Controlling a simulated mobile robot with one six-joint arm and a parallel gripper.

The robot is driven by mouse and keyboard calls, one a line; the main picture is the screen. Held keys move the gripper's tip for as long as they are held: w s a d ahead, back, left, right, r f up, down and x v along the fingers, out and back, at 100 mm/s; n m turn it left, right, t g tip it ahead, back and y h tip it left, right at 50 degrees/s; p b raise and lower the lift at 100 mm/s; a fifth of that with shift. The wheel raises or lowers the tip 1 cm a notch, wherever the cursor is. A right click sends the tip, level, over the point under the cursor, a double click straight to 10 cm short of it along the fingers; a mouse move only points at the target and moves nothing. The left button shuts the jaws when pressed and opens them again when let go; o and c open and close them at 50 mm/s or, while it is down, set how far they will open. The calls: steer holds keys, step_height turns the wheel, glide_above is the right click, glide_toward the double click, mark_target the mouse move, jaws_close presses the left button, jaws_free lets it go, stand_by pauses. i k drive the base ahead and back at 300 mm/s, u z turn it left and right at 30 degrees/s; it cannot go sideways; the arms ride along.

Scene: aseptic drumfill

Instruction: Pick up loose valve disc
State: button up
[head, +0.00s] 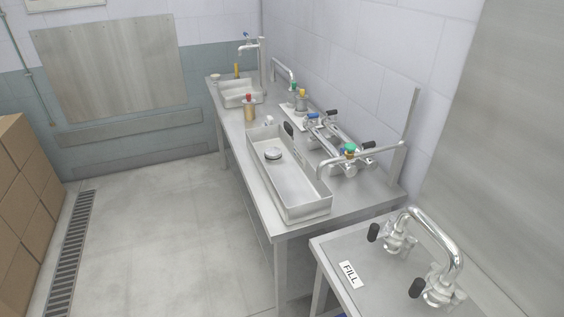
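A small round metal disc (272,153), which looks like the loose valve disc, lies inside the long steel tray (318,208) on the steel bench. It rests toward the far half of the tray with clear tray floor nearer to me. It has a pale top and a darker edge. My gripper is not in this view, so where it is relative to the disc cannot be told.
Pipe fittings with black handles (369,145) stand right of the tray along the wall. A side table with a FILL label (350,274) is front right. Boxes (18,190) stand left; the floor between is clear.

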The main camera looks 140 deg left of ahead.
mark_target(271, 154)
steer(key=i, duration=0.1)
steer(key=z, duration=0.35)
steer(key=k, duration=0.15)
steer(key=u, duration=3.6)
steer(key=k, duration=0.35)
steer(key=u, duration=2)
